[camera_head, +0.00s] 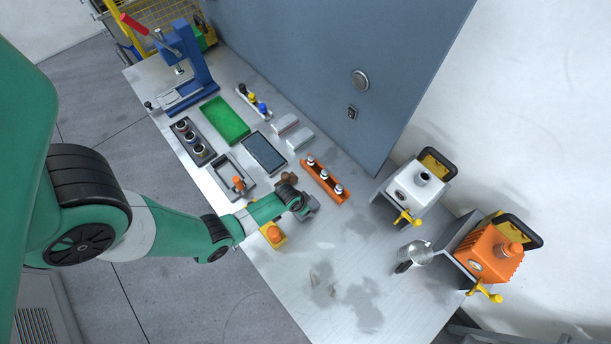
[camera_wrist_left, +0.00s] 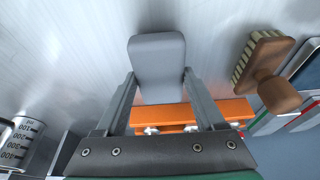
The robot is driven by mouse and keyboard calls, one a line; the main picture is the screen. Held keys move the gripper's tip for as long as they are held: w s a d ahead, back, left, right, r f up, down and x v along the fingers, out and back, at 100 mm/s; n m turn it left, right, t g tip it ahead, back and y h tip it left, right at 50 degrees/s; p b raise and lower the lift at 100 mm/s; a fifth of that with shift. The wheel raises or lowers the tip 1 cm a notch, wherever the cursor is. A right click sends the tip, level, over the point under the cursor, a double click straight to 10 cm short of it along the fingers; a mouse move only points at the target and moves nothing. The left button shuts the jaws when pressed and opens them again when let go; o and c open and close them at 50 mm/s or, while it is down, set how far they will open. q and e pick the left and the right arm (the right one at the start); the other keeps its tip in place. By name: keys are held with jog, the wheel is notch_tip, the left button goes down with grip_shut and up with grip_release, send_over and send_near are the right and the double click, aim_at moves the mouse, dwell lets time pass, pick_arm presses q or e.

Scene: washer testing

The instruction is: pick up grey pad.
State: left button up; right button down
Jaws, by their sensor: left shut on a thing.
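My left gripper (camera_head: 305,210) is over the front middle of the table, with its arm coming in from the left. In the left wrist view its two fingers (camera_wrist_left: 158,75) are closed on the sides of a grey pad (camera_wrist_left: 157,52). The pad is a smooth rounded block, and part of it also shows beside the gripper in the head view (camera_head: 312,202). I cannot tell whether the pad is clear of the tabletop. My right gripper is not in view.
A wooden brush (camera_wrist_left: 281,95) lies close beside the gripper. An orange rack (camera_head: 325,181) with white-topped pieces is just beyond. A black-framed tray (camera_head: 264,152), a green tray (camera_head: 226,120) and a blue press (camera_head: 195,65) stand further left.

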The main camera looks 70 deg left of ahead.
pick_arm(q)
notch_tip(320, 180, up, 9)
jog(key=p, duration=0.7)
jog(key=shift+f+p, duration=0.1)
jog(key=shift+p, duration=0.2)
jog(key=shift+f, duration=0.1)
